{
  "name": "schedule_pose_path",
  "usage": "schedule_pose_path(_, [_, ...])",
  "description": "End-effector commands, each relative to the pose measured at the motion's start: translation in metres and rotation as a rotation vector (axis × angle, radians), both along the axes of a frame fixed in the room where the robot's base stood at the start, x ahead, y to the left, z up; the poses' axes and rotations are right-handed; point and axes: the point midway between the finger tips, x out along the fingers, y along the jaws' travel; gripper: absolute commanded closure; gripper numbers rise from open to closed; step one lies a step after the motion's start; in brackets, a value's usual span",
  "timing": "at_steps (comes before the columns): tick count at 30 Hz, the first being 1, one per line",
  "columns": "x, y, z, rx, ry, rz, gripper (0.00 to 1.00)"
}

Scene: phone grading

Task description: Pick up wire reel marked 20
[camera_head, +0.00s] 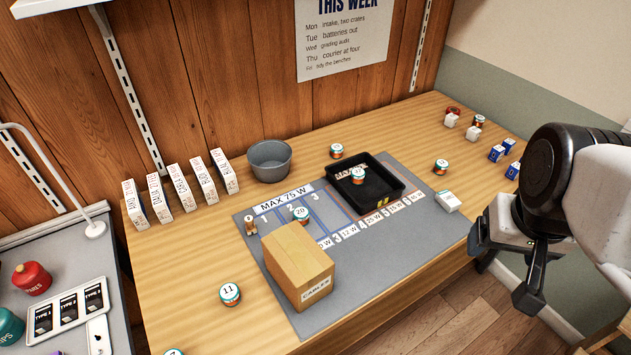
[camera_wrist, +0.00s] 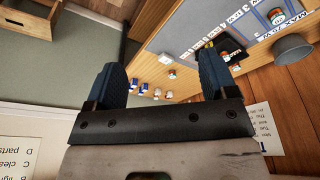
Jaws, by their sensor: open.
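The wire reel marked 20 (camera_head: 301,215) stands upright on the grey mat (camera_head: 388,262), near the numbered strip under the MAX 75 W label and just behind the cardboard CABLES box. It is white with orange and teal bands. In the wrist view a small reel (camera_wrist: 276,16) shows near the MAX label; I cannot read its number there. My gripper (camera_head: 528,292) is at the right of the head view, beyond the table's edge and far from the reel. In the wrist view its two blue fingers (camera_wrist: 163,80) are spread apart with nothing between them.
The cardboard box (camera_head: 298,267) stands close in front of the reel. A black tray (camera_head: 393,208) holds another reel (camera_head: 359,175). A grey bucket (camera_head: 270,160) stands behind the mat. Other reels, including one marked 11 (camera_head: 230,294), stand around. The mat's right front is clear.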

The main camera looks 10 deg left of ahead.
Motion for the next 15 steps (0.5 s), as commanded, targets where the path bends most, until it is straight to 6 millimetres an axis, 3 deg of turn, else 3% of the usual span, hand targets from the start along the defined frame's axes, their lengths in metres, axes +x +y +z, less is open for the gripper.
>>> schedule_pose_path(8, [0.002,0.003,-0.002,0.013,0.008,-0.005,0.21])
schedule_pose_path(15, [0.016,0.025,-0.017,0.122,0.069,-0.053,0.21])
